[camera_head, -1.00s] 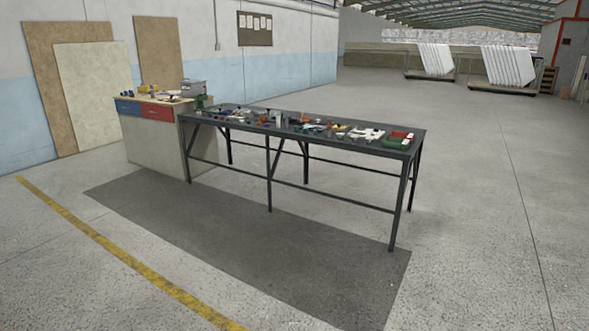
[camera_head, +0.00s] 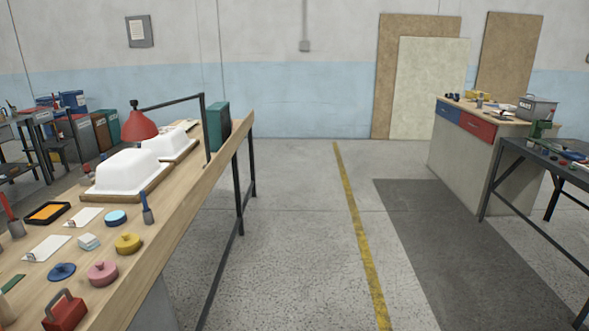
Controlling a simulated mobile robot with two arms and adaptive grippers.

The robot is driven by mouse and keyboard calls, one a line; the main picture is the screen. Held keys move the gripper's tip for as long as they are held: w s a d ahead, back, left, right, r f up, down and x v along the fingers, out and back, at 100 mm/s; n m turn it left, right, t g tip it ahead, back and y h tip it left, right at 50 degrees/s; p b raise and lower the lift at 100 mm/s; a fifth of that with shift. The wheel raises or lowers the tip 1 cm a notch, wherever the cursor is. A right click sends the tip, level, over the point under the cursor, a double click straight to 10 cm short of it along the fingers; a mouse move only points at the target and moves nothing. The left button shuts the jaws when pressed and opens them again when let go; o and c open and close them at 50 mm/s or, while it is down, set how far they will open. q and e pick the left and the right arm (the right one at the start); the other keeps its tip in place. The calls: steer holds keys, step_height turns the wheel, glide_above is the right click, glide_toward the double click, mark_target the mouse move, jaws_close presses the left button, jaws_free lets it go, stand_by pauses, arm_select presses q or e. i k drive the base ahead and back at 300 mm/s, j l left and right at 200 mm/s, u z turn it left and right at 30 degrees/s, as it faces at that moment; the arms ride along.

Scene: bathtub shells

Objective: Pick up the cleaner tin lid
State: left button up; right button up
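Several small round pieces lie on the wooden workbench (camera_head: 183,240) at the left, and I cannot tell which, if any, is the cleaner tin lid. They are a light-blue disc with a dark rim (camera_head: 115,217), a yellow round piece with a knob (camera_head: 127,243), a pink round piece with a knob (camera_head: 102,273) and a flat blue disc with a knob (camera_head: 61,271). Neither of my grippers is in view.
White tub shapes (camera_head: 127,171) and a red lamp (camera_head: 139,127) stand farther back on this workbench. A red block with a handle (camera_head: 65,311) is at its near end. Clear floor lies between it and the dark metal table (camera_head: 535,157) at the right.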

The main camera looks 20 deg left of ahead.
mark_target(61, 271)
steer(key=i+u, duration=0.3)
steer(key=u, duration=0.15)
steer(key=i+u, duration=0.3)
steer(key=u, duration=0.15)
steer(key=i+l+u, duration=0.1)
steer(key=i+u, duration=0.2)
steer(key=u, duration=0.2)
steer(key=i+l+u, duration=0.25)
steer(key=u, duration=0.2)
steer(key=i+l+u, duration=0.2)
steer(key=l+u, duration=0.25)
steer(key=i+l+u, duration=0.15)
steer(key=l+u, duration=0.15)
steer(key=u, duration=0.15)
